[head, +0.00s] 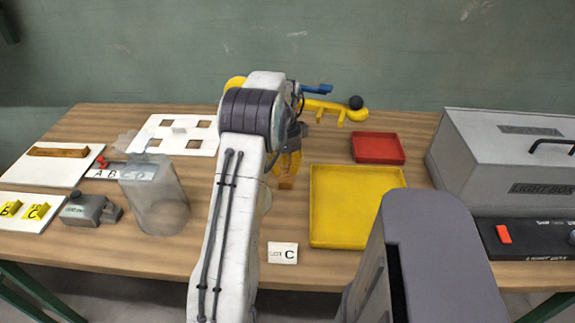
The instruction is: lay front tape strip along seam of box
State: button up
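I see no tape strip and no cardboard box with a seam that I can make out. The only box is a grey case labelled LIGHT BOX (512,155), with a black handle, at the right end of the table. My gripper (287,182) points down over the middle of the table, left of the yellow tray (357,207). My own white arm partly hides it. Its yellow-orange fingers look close together, but I cannot tell whether they are open or shut, or whether they hold anything.
A red tray (378,148) lies behind the yellow tray. A translucent container (153,200), a white plate with square openings (158,134), a grey device (88,209) and white boards (45,170) fill the left side.

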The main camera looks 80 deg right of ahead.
aim_at(285, 190)
jog(key=shift+a+m, duration=0.1)
jog(key=shift+m, duration=0.4)
jog(key=shift+f, duration=3.65)
grip_shut()
